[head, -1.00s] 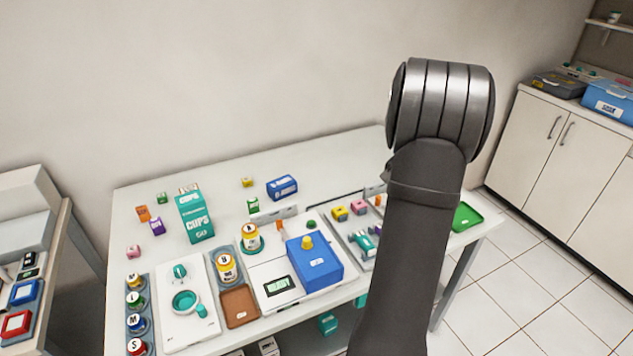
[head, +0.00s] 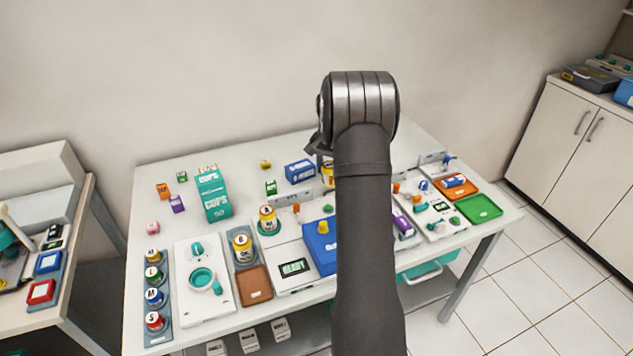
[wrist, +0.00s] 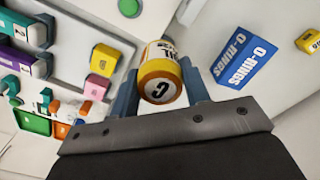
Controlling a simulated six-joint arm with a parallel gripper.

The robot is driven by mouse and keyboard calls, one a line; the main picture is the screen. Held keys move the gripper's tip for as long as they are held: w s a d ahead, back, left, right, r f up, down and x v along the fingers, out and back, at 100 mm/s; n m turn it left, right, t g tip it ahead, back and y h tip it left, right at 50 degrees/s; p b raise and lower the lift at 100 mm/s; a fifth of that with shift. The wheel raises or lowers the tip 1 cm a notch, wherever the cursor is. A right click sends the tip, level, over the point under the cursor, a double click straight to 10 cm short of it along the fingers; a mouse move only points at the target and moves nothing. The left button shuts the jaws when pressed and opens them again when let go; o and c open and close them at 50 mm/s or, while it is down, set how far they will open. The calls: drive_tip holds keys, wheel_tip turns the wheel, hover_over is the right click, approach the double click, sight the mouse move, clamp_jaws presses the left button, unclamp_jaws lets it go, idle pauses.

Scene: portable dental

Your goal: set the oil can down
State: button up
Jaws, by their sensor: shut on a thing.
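My gripper (wrist: 160,88) is shut on a yellow and white oil can (wrist: 161,77), with one finger on each side of it in the wrist view. A round white label with a dark letter faces the wrist camera. In the head view a yellow sliver of the can (head: 327,175) shows left of my arm, near the back of the table; the rest is hidden behind the arm. I cannot tell whether its base touches the table.
A blue O-rings box (head: 299,171) stands close beside the held can. Two similar yellow cans (head: 268,220) (head: 242,248) stand left of a blue box (head: 319,244). A teal cups box (head: 213,194) is further left. The table (head: 330,141) has bare room along its back.

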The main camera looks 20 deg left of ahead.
drive_tip(key=shift+w+a+f, duration=0.1)
drive_tip(key=shift+a+f, duration=0.6)
drive_tip(key=shift+f, duration=0.4)
drive_tip(key=shift+s+a+f, duration=0.1)
drive_tip(key=shift+a+f, duration=0.55)
drive_tip(key=shift+f, duration=0.4)
drive_tip(key=shift+w+a+f, duration=0.1)
drive_tip(key=shift+a+f, duration=0.6)
drive_tip(key=shift+f, duration=0.4)
drive_tip(key=shift+f, duration=0.15)
drive_tip(key=o, duration=1)
wheel_tip(320, 180, up, 11)
drive_tip(key=shift+o, duration=0.6)
drive_tip(key=shift+r, duration=0.7)
